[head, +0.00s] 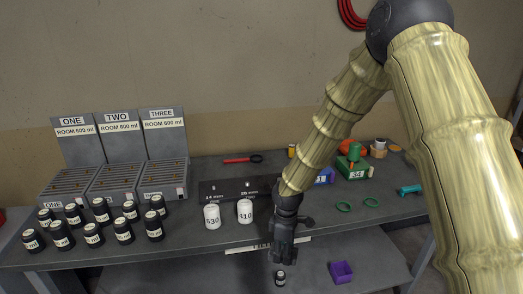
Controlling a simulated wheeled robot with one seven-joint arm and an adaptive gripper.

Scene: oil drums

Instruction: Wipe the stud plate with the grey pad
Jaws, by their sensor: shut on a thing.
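A dark plate (228,187) with small studs and white size labels lies on the bench behind two white jars; it looks like the stud plate. My gripper (281,259) points down at the bench's front edge, right of the jars and in front of the plate, apart from it. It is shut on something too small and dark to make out. I cannot pick out the grey pad anywhere; the fingers may hide it. My arm hides part of the bench behind the gripper.
White jars (212,216) and (245,211) stand before the plate. Several black bottles (95,235) stand left, before three grey racks (120,180). A red-handled tool (240,159) lies behind. Green rings (343,207) lie right. A bottle (280,279) and purple bin (341,272) are below.

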